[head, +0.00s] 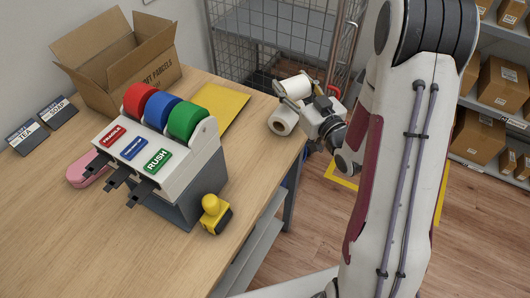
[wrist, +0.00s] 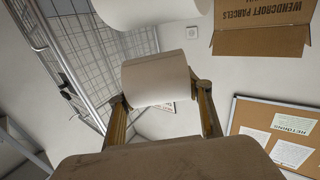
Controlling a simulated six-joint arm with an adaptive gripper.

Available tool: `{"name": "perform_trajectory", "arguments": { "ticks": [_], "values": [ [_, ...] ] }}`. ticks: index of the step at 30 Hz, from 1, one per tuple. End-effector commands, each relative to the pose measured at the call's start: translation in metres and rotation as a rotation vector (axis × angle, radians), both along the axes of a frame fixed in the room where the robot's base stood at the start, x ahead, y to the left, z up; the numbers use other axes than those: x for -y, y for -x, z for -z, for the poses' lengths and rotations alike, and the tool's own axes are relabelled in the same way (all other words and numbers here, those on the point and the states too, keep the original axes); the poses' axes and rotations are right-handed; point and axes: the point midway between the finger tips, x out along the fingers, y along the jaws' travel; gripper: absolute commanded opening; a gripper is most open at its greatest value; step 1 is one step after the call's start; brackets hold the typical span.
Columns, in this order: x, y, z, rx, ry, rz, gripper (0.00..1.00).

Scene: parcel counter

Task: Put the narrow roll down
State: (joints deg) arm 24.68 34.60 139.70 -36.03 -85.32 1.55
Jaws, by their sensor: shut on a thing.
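My gripper (head: 294,88) is shut on a white roll (head: 300,84), at the far right edge of the counter (head: 75,235). In the wrist view the held roll (wrist: 155,78) sits crosswise between the two fingertips (wrist: 160,95), and it looks like the narrow roll. A second white roll (head: 283,121) lies on the counter just below it, its open core showing. That roll also shows in the wrist view (wrist: 150,10), cut off at the top and looking wider. Whether the two rolls touch, I cannot tell.
A yellow envelope (head: 222,109) lies left of the rolls. A tape dispenser (head: 160,150) with red, blue and green rolls stands mid-counter, near a yellow stamp-like tool (head: 214,212). An open carton (head: 122,62) stands at the back. A wire cage (head: 270,40) is behind the counter.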

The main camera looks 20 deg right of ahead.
Motion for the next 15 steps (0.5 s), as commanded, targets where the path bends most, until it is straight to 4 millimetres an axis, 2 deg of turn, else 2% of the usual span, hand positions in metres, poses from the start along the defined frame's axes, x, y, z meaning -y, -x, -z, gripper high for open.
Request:
{"name": "perform_trajectory", "arguments": {
  "ticks": [7,15],
  "values": [
    [-0.016,0.017,0.001,0.0,-0.001,-0.129,0.24],
    [-0.046,0.041,0.002,-0.003,-0.005,-0.294,0.24]
  ]
}}
